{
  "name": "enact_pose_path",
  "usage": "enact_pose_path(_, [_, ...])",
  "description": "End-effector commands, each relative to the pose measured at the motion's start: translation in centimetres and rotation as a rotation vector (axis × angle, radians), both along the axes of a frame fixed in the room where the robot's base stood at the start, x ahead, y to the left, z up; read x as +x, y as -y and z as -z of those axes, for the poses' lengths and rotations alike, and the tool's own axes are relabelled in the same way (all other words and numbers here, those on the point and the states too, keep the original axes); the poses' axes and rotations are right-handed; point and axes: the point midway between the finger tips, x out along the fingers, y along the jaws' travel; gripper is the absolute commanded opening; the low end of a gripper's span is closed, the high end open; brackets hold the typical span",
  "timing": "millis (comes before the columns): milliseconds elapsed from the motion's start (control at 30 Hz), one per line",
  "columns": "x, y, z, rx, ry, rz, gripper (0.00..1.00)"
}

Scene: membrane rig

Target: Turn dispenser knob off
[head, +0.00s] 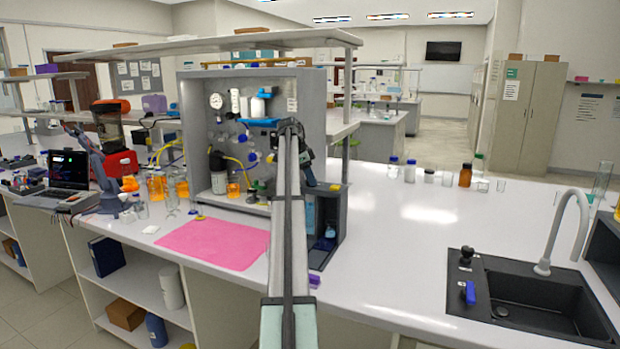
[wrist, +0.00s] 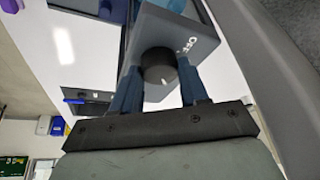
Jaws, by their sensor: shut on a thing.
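The dispenser knob is a round black knob (wrist: 158,66) on a grey panel of the dispenser (wrist: 200,38), seen in the wrist view. White lettering that looks like "OFF" is beside it on the panel. A small pale mark shows on the knob. My gripper (wrist: 159,76) has one dark blue finger on each side of the knob and is shut on it. In the head view my gripper (head: 309,176) is at the top of the grey dispenser box (head: 338,213), which has blue parts inside. The knob is hidden there.
A grey membrane rig panel (head: 310,110) with gauge, tubing and bottles stands just left of and behind the gripper. A pink mat (head: 213,243) lies on the bench in front. The white bench (head: 400,230) is clear to the right, up to the black sink (head: 530,300).

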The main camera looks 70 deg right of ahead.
Motion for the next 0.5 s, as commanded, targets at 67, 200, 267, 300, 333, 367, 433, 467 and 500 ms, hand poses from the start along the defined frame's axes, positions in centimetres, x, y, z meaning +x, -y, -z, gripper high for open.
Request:
enact_pose_path(67, [-0.03,-0.11,0.00,-0.002,0.001,-0.039,0.13])
enact_pose_path(200, [-0.11,-0.20,0.00,-0.003,0.001,-0.134,0.13])
enact_pose_path(267, [-0.15,-0.25,0.01,-0.002,0.001,-0.186,0.13])
enact_pose_path(300, [-0.17,-0.25,0.01,-0.003,0.001,-0.222,0.13])
enact_pose_path(333, [-0.18,-0.29,0.02,-0.002,0.002,-0.250,0.13])
enact_pose_path(367, [-0.20,-0.30,0.02,-0.002,0.003,-0.277,0.13])
enact_pose_path(433, [-0.24,-0.32,0.02,-0.002,0.001,-0.344,0.13])
enact_pose_path(467, [-0.25,-0.34,0.03,-0.002,0.002,-0.373,0.13])
enact_pose_path(500, [-0.24,-0.34,0.03,-0.002,0.002,-0.412,0.13])
